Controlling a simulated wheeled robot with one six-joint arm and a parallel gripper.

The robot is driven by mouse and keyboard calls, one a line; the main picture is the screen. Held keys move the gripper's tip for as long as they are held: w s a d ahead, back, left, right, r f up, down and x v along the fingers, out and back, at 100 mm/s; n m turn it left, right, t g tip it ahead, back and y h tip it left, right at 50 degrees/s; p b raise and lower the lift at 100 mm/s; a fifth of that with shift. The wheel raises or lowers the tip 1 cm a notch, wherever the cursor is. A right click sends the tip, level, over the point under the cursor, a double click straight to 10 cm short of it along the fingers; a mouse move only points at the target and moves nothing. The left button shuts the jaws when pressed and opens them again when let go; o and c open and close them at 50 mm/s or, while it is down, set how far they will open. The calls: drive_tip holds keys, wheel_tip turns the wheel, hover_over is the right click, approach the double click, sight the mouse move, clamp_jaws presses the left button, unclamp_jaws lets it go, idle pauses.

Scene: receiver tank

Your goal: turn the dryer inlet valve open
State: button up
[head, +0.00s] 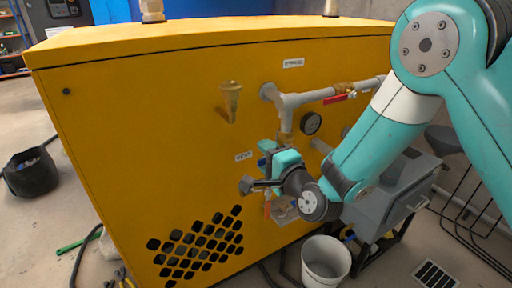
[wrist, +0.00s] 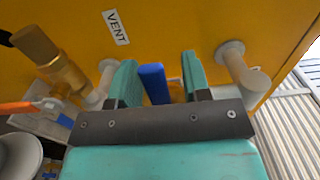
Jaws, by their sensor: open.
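A blue valve handle (wrist: 154,85) stands between the two teal fingers of my gripper (wrist: 159,62) in the wrist view. The fingers are open, with a gap on each side of the handle. In the head view a bit of blue (head: 267,145) shows beside my gripper (head: 270,162), which hides most of this valve. A red lever (head: 338,98) sits on the upper grey pipe. An orange lever (wrist: 18,107) is at the left of the wrist view. No readable label names the dryer inlet valve, so I cannot tell for certain which handle it is.
The yellow cabinet (head: 150,110) fills the background. A VENT label (wrist: 116,27), a brass fitting (wrist: 48,58) and a grey pipe stub (wrist: 243,72) are near my gripper. A pressure gauge (head: 311,123) is above it. A white bucket (head: 326,258) stands below on the floor.

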drive_tip(key=shift+w+d, duration=0.1)
drive_tip(key=shift+c, duration=0.4)
clamp_jaws()
drive_tip(key=shift+f, duration=0.15)
wheel_tip(320, 180, down, 2)
drive_tip(key=n+b, duration=0.4)
drive_tip(key=b, duration=0.1)
drive_tip(key=f+n+b, duration=0.1)
drive_tip(key=shift+w+d+f+n+b, duration=0.15)
drive_tip(key=shift+d+f+n+b, duration=0.1)
drive_tip(key=shift+n+b, duration=0.15)
